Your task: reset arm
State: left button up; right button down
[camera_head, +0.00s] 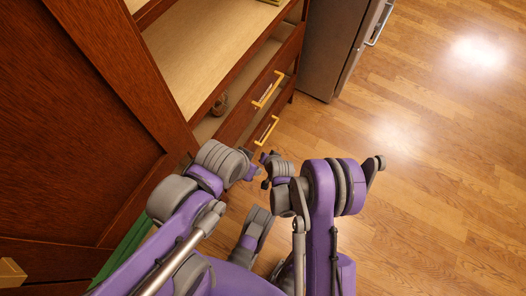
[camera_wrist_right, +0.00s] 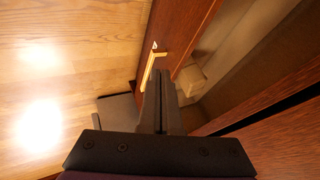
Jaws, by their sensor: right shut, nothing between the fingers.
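In the head view my left arm (camera_head: 185,195) and my right arm (camera_head: 325,190) are both bent in front of the cabinet. In the right wrist view my right gripper (camera_wrist_right: 160,75) is shut with its fingers together and nothing between them. Behind its tips in that picture are a cabinet drawer front and a yellow handle (camera_wrist_right: 150,65). I cannot tell whether it touches them. I cannot make out the fingers of my left gripper in the head view.
A reddish-brown wooden cabinet (camera_head: 70,120) stands close on the left. Its drawers carry yellow handles (camera_head: 268,90). A small brown object (camera_head: 220,104) sits inside a cabinet opening. A grey appliance (camera_head: 330,45) stands behind. Wooden floor (camera_head: 440,160) on the right is clear.

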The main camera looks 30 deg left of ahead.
jog(key=shift+d+r, duration=0.15)
jog(key=shift+r, duration=0.05)
jog(key=w+d+r+h, duration=0.3)
jog(key=d+r, duration=1.6)
jog(key=d, duration=0.1)
jog(key=s+d+r+h, duration=0.1)
jog(key=s+d+r, duration=0.2)
jog(key=s+d, duration=0.3)
jog(key=s+d+r+m+h, duration=0.1)
jog(key=s+d+r, duration=0.3)
jog(key=s+d, duration=0.2)
jog(key=s+d+r+h, duration=0.1)
jog(key=s+d+r, duration=0.2)
jog(key=s+d, duration=0.35)
pick_arm(q)
notch_tip(320, 180, up, 26)
jog(key=w+t+p, duration=0.1)
jog(key=p, duration=2.2)
jog(key=shift+r, duration=0.2)
pick_arm(e)
notch_tip(320, 180, up, 26)
jog(key=w, duration=0.1)
jog(key=shift+d+r+t, duration=0.15)
jog(key=shift+r+t, duration=0.05)
jog(key=shift+t, duration=0.2)
